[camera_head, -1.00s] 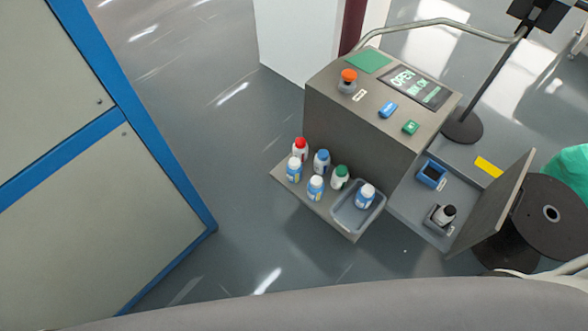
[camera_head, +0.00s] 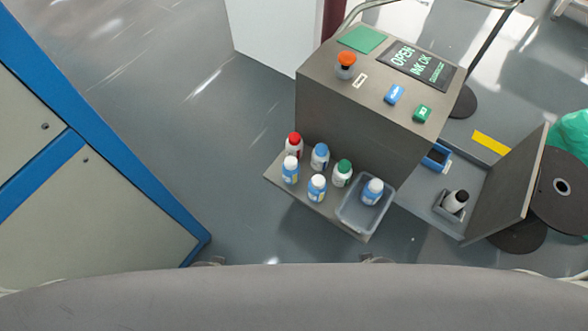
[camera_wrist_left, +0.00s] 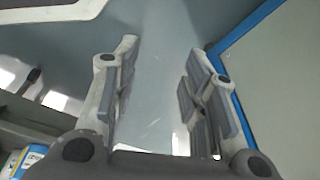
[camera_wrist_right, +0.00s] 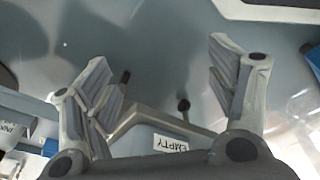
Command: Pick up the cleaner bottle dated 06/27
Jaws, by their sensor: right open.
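Several small bottles stand upright on a grey shelf (camera_head: 335,222): red-capped (camera_head: 294,146), blue-capped (camera_head: 320,157), green-capped (camera_head: 342,173), and two white-capped blue-and-white bottles (camera_head: 290,169) (camera_head: 317,189). Another blue-and-white bottle (camera_head: 372,192) stands in a clear tray (camera_head: 351,216). Their dates are too small to read. Part of a blue, white and yellow label (camera_wrist_left: 32,160) shows low left in the left wrist view. My left gripper (camera_wrist_left: 160,62) is open and empty over floor. My right gripper (camera_wrist_right: 160,62) is open and empty, with an "EMPTY" label (camera_wrist_right: 171,143) beyond it.
A grey console (camera_head: 345,120) with buttons and a screen reading "OPEN" rises behind the shelf. A raised panel (camera_head: 508,185) and a small holder with a black-capped bottle (camera_head: 456,201) are right. A blue-framed cabinet (camera_head: 110,215) stands left. Floor between is clear.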

